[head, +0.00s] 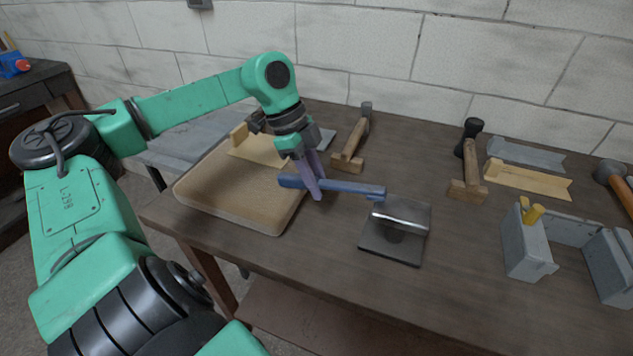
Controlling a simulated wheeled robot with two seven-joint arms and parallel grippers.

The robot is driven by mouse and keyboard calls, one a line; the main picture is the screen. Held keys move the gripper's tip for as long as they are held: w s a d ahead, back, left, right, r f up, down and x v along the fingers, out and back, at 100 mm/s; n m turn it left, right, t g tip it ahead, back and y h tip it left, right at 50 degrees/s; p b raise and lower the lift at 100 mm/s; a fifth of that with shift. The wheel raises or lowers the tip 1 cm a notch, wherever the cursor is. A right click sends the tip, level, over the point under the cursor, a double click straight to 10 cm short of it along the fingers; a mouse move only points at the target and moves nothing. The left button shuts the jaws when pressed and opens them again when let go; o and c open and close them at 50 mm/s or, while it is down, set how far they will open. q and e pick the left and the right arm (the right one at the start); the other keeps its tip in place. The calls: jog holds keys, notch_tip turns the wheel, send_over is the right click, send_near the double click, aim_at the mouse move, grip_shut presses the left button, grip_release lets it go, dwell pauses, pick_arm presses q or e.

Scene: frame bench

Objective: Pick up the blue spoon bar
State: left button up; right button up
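The blue spoon bar (349,187) runs left to right in the middle of the head view. Its left end is over the right side of the wooden board, and its right end is at the back edge of a dark metal stand. My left gripper (315,188) points down at the bar's left part. One purple finger is in front of the bar and the other is behind it, and they look closed on it. I cannot tell whether the bar touches the stand. My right gripper is not in view.
The pale wooden board (215,203) lies at the left of the table. The metal stand (392,247) is right of the gripper. Wooden mallets (351,145) (468,175) lie behind. Grey blocks (525,248) stand at the right. The front middle of the table is clear.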

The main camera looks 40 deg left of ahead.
pick_arm(q)
grip_shut()
